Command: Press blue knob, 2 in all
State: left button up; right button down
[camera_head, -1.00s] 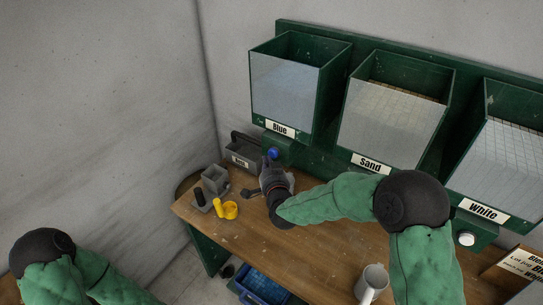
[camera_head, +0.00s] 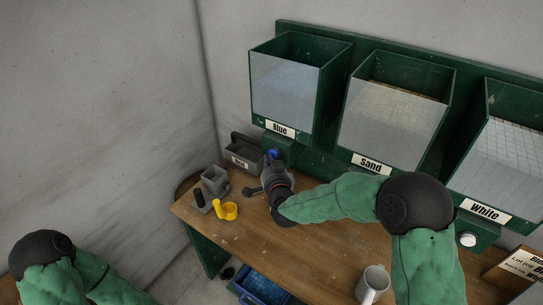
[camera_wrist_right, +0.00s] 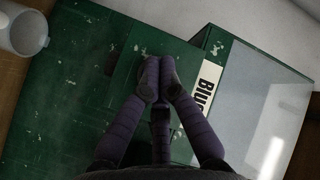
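The blue knob (camera_head: 272,153) sits on the green housing below the bin labelled Blue (camera_head: 284,88). My right gripper (camera_head: 267,162) is just in front of and below the knob, with its fingers pointing at it. I cannot tell whether they touch. In the right wrist view the fingers of my right gripper (camera_wrist_right: 158,82) are shut together with nothing visible between them, against the green housing (camera_wrist_right: 125,65). The knob is hidden there. Only part of my left arm shows at the lower left of the head view; its gripper is out of view.
Bins labelled Sand (camera_head: 392,108) and White (camera_head: 510,150) stand to the right, with a white knob (camera_head: 467,240) below White. On the wooden table (camera_head: 310,250) are a grey box (camera_head: 243,152), grey holders (camera_head: 214,182), a yellow cup (camera_head: 230,211) and a mug (camera_head: 372,284). A blue crate (camera_head: 262,287) lies below.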

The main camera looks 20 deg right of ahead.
jog(key=shift+w+d+b, duration=0.35)
jog(key=shift+w+d, duration=0.05)
jog(key=shift+d, duration=0.15)
dwell(0.8)
dwell(0.3)
jog(key=shift+s+a, duration=0.85)
jog(key=shift+a, duration=0.2)
jog(key=s+a, duration=0.1)
jog(key=a, duration=0.1)
jog(key=s+a, duration=0.2)
dwell(0.3)
dwell(0.7)
